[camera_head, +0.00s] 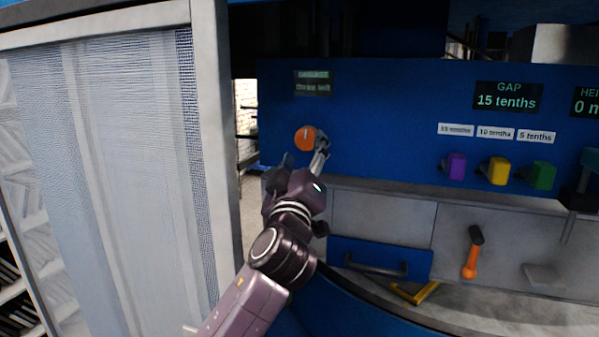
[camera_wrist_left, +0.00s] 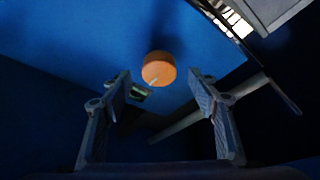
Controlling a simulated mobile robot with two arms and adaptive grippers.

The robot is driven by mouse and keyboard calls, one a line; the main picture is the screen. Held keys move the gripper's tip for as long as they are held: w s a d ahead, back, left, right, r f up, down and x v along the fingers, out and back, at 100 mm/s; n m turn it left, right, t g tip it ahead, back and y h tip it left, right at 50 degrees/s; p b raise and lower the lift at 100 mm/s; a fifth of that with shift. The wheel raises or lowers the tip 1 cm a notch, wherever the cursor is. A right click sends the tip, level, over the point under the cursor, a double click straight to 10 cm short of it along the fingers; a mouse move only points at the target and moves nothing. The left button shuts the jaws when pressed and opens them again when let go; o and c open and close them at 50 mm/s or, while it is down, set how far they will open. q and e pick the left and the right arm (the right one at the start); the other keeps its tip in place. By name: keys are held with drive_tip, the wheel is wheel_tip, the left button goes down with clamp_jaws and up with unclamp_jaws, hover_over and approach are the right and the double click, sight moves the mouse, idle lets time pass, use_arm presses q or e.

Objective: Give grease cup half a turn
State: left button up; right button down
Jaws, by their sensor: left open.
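The grease cup appears as a round orange knob (camera_head: 305,138) with a pale line mark, on the left part of the blue panel. It also shows in the left wrist view (camera_wrist_left: 159,70), ahead of the fingers and between their lines. My left gripper (camera_head: 304,160) is open just below and in front of the orange knob. In the left wrist view its two fingers (camera_wrist_left: 162,88) stand wide apart with nothing between them; the knob looks beyond the tips. I cannot tell the exact gap. A small label display (camera_head: 312,83) above the knob is too blurred to read fully. My right gripper is not in view.
A gap display (camera_head: 507,97) reads 15 tenths. Purple (camera_head: 455,163), yellow (camera_head: 498,171) and green (camera_head: 542,175) knobs sit at right. An orange-handled lever (camera_head: 471,262) and a blue drawer (camera_head: 381,260) are lower. A pale framed mesh screen (camera_head: 130,160) stands close at left.

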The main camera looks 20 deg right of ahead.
use_arm(q)
drive_tip(key=v, duration=0.7)
idle(0.3)
